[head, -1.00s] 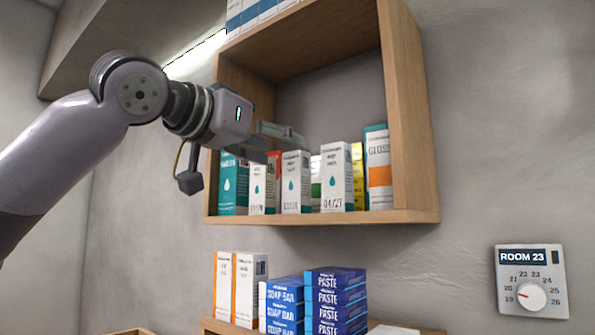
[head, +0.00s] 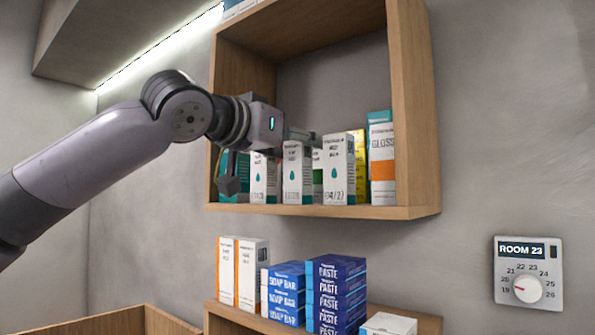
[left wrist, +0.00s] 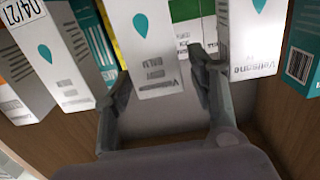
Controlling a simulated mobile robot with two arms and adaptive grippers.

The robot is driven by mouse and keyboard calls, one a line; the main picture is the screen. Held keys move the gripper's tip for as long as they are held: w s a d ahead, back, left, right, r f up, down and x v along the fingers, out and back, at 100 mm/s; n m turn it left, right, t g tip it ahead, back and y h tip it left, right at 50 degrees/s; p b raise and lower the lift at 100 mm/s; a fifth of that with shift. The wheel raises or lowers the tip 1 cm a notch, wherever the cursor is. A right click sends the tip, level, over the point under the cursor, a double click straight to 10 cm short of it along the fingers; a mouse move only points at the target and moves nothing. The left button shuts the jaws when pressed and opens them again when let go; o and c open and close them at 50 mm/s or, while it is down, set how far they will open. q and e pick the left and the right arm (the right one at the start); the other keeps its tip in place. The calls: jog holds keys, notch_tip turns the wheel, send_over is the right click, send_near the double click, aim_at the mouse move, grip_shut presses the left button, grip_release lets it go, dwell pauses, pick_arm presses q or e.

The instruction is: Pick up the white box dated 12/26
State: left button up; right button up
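Three white boxes with teal drops stand in a row on the wall shelf. The middle white box (head: 298,178) has a blurred date that seems to start with 12; it also shows in the left wrist view (left wrist: 147,45). The right white box (head: 339,172) reads about 04/27, and the left white box (head: 263,180) has an unreadable date. My left gripper (head: 300,137) is at the top of the middle box. In the left wrist view its open fingers (left wrist: 160,75) are on either side of that box, with a gap at the right finger. My right gripper is out of view.
A teal box (head: 234,165) is at the shelf's left; a yellow box (head: 360,155) and GLOSS box (head: 381,150) are at the right. The shelf's side wall (head: 412,110) bounds them. Blue boxes (head: 336,295) are stacked below.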

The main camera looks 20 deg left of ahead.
pick_arm(q)
jog(key=c, duration=1)
jog(key=shift+r, duration=0.1)
